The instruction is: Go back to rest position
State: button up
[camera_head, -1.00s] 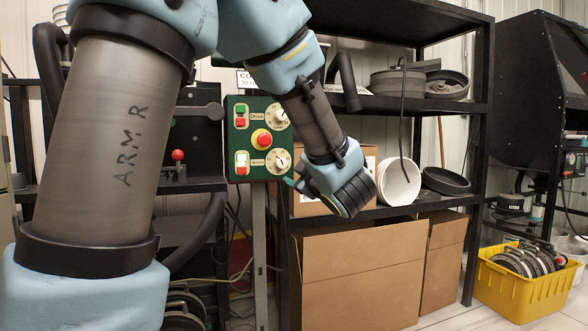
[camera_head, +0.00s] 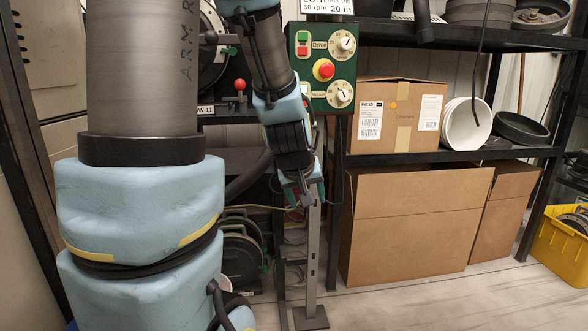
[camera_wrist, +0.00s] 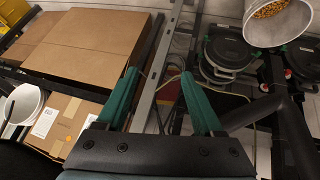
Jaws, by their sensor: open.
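My gripper (camera_head: 302,190) hangs low in the head view, pointing down in front of the grey post below the green control panel (camera_head: 322,75). In the wrist view my gripper (camera_wrist: 159,76) shows its two green fingers spread apart with nothing between them. The panel has a red stop button (camera_head: 323,69), two dials and small switches. My arm crosses the left of the head view and hides part of the machine behind it.
A black shelf rack (camera_head: 460,157) holds a cardboard box (camera_head: 399,112) and a white bucket (camera_head: 466,125). Large cartons (camera_head: 412,222) stand below. A yellow crate (camera_head: 560,243) is at right. The wrist view shows a white container of grain (camera_wrist: 270,20).

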jog(key=s+a+f+m+g+y, duration=0.2)
jog(key=s+a+f+g, duration=0.3)
jog(key=s+a, duration=0.55)
notch_tip(320, 180, up, 27)
jog(key=p, duration=2.7)
jog(key=shift+s+d+r, duration=0.15)
jog(key=shift+d+r, duration=0.05)
jog(key=shift+d, duration=0.1)
